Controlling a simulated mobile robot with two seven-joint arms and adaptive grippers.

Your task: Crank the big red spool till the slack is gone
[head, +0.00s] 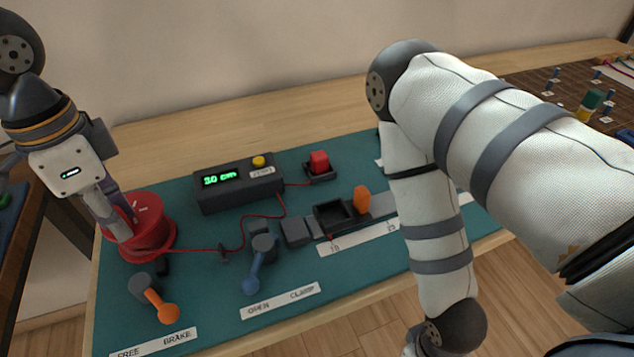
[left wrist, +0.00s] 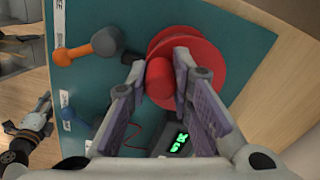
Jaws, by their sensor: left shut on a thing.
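The big red spool (head: 152,226) stands at the left of the teal mat. My left gripper (head: 118,228) reaches down onto it from above. In the left wrist view, the fingers (left wrist: 160,76) are shut on the red crank knob (left wrist: 159,84) on the spool's face (left wrist: 200,62). A red cord (head: 198,249) runs from the spool past a small dark post and bends up toward the dark meter box (head: 238,190). Its green display seems to read 30 cm. My right arm hangs at the right; its gripper (left wrist: 38,122) shows small in the left wrist view, its jaws unclear.
An orange lever (head: 160,303) points toward the BRAKE label. A blue lever (head: 255,270) points toward OPEN. A red button (head: 319,161), a dark tray (head: 333,214) and an orange tab (head: 361,199) stand farther right.

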